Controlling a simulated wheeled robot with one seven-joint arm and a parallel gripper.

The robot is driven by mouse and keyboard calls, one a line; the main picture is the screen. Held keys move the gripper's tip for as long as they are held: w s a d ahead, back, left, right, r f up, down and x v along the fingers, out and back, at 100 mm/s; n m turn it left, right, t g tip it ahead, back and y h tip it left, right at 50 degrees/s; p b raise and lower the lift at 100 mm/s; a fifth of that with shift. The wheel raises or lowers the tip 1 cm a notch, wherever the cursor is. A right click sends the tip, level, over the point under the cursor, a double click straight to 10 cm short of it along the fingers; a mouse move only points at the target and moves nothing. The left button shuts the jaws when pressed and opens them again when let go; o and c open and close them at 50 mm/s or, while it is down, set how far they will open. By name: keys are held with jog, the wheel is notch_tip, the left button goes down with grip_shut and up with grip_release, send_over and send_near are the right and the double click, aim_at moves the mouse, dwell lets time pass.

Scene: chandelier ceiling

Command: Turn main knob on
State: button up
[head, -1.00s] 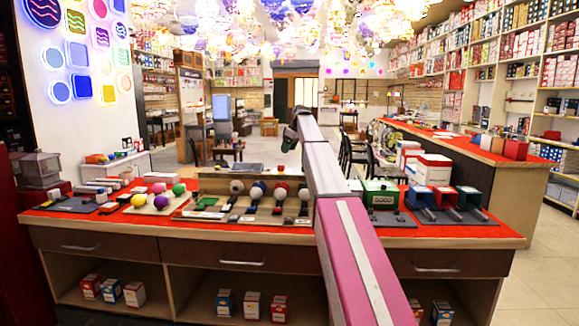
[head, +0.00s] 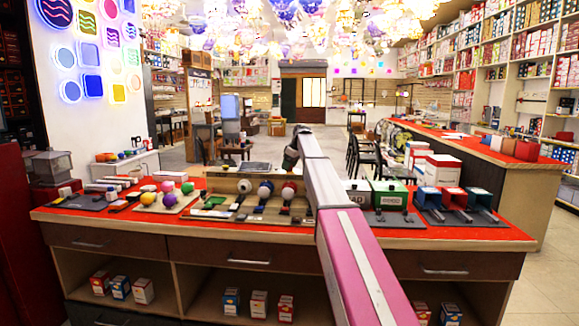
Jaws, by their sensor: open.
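I cannot tell which piece is the main knob. My pink and grey arm reaches forward over the counter, right of these pieces, and hides part of the board. My gripper (head: 288,161) is the small dark end of the arm, above and behind the red piece. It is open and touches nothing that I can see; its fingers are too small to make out.
Another board (head: 150,209) with coloured balls stands left. A green box (head: 388,195) and a dark rack (head: 432,217) with blue and red boxes stand right of my arm. The counter (head: 480,236) has drawers and shelves below. Open floor lies to the right.

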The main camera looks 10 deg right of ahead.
jog(key=c, duration=0.9)
jog(key=shift+m, duration=0.4)
jog(key=m+t+h, duration=0.1)
jog(key=m, duration=0.2)
jog(key=shift+s+m, duration=0.1)
jog(key=shift+m, duration=0.2)
jog(key=m+h, duration=0.1)
jog(key=m, duration=0.1)
jog(key=m+h, duration=0.1)
jog(key=m, duration=0.1)
jog(key=shift+a+m+t, duration=0.1)
jog(key=shift+m+t, duration=0.2)
jog(key=shift+t, duration=0.1)
jog(key=m+h, duration=0.1)
jog(key=m, duration=0.3)
jog(key=shift+a+h, duration=0.1)
jog(key=shift+h, duration=0.3)
jog(key=m+g+h, duration=0.1)
jog(key=m, duration=0.3)
jog(key=shift+m, duration=0.4)
jog(key=shift+h, duration=0.3)
